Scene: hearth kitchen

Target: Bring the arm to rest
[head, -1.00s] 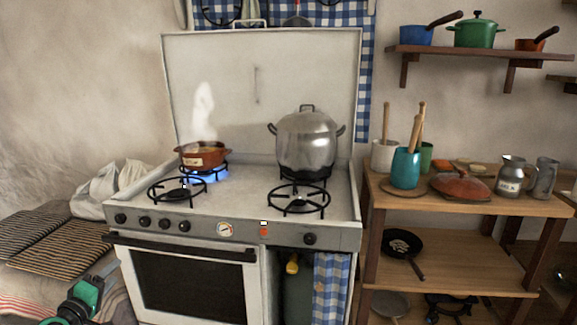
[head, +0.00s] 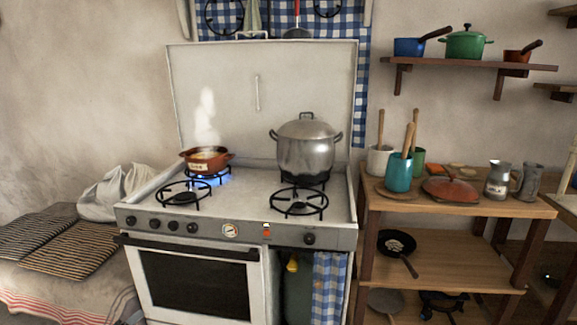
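Neither gripper shows in the head view, and no clear part of my arms is in the picture. A white stove (head: 240,215) stands in the middle with its lid raised. A brown pot (head: 207,158) sits on the back left burner over a blue flame, with steam above it. A large lidded steel pot (head: 306,150) stands on the back right burner. Both front burners are bare.
At left, striped cushions (head: 75,252) and a white cloth bag (head: 112,192) lie on a bench. At right, a wooden shelf unit (head: 430,262) holds a teal utensil pot (head: 398,173), a red lid (head: 450,189) and metal jugs (head: 497,180). A wall shelf (head: 470,64) bears several pots.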

